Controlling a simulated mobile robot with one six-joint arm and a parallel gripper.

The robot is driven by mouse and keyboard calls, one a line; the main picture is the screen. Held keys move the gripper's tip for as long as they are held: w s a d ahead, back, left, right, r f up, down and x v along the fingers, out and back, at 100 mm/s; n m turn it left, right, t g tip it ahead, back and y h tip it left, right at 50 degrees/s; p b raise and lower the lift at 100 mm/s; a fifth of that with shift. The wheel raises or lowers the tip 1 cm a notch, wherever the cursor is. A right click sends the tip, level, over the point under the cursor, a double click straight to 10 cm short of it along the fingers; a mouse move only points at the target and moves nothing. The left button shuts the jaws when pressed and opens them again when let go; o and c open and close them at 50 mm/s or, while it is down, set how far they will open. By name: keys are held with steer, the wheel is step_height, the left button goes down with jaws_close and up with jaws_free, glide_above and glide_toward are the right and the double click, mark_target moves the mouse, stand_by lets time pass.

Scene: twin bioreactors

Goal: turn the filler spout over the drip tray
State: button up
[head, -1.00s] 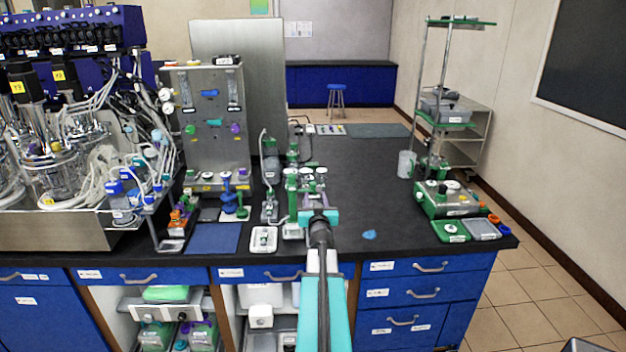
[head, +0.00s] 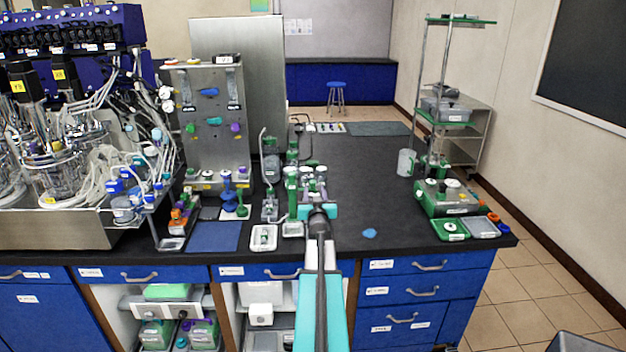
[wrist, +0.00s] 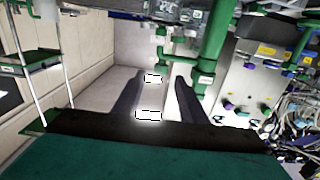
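The filler is a green stand (head: 291,187) at the bench's front middle. Its spout is not clearly separable from the green fittings in the head view. In the wrist view, a thick green pipe (wrist: 214,50) with a side branch stands just beyond the fingers; I cannot tell if this is the spout. A small pale tray (head: 292,230) lies at the stand's foot, and a white tray (head: 264,239) lies to its left; which is the drip tray is unclear.
Left of the stand are a grey bottle-like unit (head: 270,165), a blue mat (head: 213,237) and a steel valve panel (head: 213,120). A blue scrap (head: 369,233) lies on the bench to the right. Open black bench (head: 365,180) reaches the green station (head: 446,198).

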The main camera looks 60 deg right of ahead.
steer(key=p+x, duration=0.2)
steer(key=x, duration=0.9)
steer(key=shift+p, duration=0.4)
